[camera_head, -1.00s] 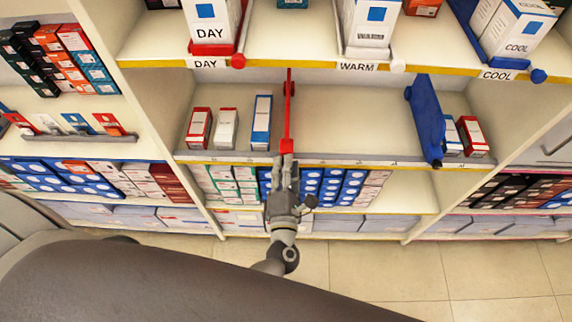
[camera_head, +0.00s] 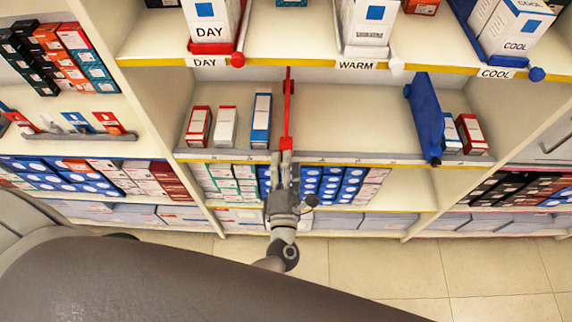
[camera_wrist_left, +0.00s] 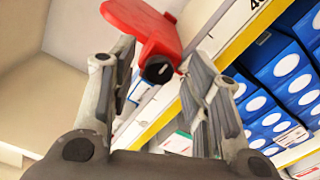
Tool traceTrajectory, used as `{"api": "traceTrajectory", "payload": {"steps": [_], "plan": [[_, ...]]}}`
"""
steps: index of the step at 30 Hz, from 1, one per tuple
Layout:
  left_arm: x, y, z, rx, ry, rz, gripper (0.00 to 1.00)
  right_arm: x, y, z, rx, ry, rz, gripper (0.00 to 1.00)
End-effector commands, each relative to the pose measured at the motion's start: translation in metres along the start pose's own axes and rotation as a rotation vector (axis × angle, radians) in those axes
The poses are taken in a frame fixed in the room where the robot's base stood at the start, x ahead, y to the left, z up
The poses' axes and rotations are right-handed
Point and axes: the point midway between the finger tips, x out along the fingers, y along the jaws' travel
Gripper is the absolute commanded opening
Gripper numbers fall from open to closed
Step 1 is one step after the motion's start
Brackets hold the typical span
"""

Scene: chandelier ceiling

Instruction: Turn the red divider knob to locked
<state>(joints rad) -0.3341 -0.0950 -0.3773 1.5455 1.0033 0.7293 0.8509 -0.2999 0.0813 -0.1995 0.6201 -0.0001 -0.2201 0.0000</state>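The red divider (camera_head: 288,105) stands upright on the middle shelf, running front to back. In the left wrist view the red divider (camera_wrist_left: 140,28) has a round dark knob (camera_wrist_left: 158,70) with a small light mark at its front end. My left gripper (camera_head: 282,156) is at the divider's front end. In the left wrist view the left gripper (camera_wrist_left: 162,62) is open, its fingers apart on either side of the knob. I cannot tell whether a finger touches it. In the head view the gripper hides the knob. My right gripper is not in view.
Three boxes, including a blue-edged one (camera_head: 261,120), stand left of the divider. A tilted blue divider (camera_head: 425,120) and two boxes are at the right. The shelf's front edge (camera_head: 350,158) lies beside the gripper, with stacked boxes below.

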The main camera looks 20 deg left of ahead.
Motion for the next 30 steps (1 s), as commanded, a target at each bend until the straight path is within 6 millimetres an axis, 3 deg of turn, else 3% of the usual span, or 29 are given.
{"api": "traceTrajectory", "payload": {"steps": [8,21,30], "plan": [[-0.007,0.000,-0.001,0.000,0.001,-0.001,0.44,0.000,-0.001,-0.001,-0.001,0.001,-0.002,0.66],[-0.092,-0.001,-0.001,0.001,0.001,-0.003,0.44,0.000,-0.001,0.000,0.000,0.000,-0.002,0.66],[-0.119,0.000,0.000,0.000,0.000,0.001,0.44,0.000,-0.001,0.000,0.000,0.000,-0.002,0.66]]}}
